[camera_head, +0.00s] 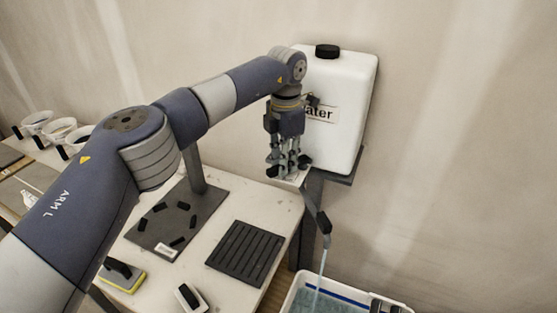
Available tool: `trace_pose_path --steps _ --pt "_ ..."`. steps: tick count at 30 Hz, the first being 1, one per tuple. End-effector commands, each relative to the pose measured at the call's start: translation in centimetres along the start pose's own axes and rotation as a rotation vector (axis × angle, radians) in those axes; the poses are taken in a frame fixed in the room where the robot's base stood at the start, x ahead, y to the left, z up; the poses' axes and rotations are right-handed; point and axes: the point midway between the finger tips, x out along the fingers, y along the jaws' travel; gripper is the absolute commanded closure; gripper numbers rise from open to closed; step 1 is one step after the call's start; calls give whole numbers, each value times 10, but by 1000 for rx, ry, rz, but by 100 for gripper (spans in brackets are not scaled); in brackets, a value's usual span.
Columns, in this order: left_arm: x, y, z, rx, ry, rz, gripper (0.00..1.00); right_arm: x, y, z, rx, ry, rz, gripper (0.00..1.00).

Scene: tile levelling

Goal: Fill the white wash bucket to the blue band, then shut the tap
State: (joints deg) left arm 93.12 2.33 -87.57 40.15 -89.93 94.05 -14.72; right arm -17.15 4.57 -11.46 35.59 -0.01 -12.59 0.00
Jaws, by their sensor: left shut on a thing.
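The white water tank (345,140) with a black cap stands against the wall. My left gripper (287,170) points down at the tank's lower front and is shut on the tap's handle, mostly hidden by the fingers. A dark spout (323,222) hangs below, and a thin stream of water (321,262) runs from it into the white wash bucket (293,291) at the bottom edge. The blue band (346,297) shows along the bucket's inner far wall. Bluish water (315,302) lies in the bucket, its surface appearing below the band; the near part is cut off. My right gripper is out of view.
The pale worktable holds a dark ribbed pad (246,253), a dark stand plate (160,240), a yellow-edged sponge float (122,277) and a white-and-black tool (189,297). Several white tubs (60,130) stand at far left. Grey rollers (385,304) sit at the bucket's right.

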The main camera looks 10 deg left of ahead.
Motion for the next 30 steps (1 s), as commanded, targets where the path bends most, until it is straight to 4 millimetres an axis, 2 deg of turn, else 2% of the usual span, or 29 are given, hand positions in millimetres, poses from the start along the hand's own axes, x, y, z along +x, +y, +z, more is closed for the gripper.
trace_pose_path --steps 18,19,21,30 --pt "-1 0 1 -39 -1 2 100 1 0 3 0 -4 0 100" --pt "-1 0 1 -39 -1 2 75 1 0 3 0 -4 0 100" --pt "-1 0 1 -39 -1 2 62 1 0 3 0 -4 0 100" --pt "-1 0 1 -38 -1 1 62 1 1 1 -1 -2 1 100"
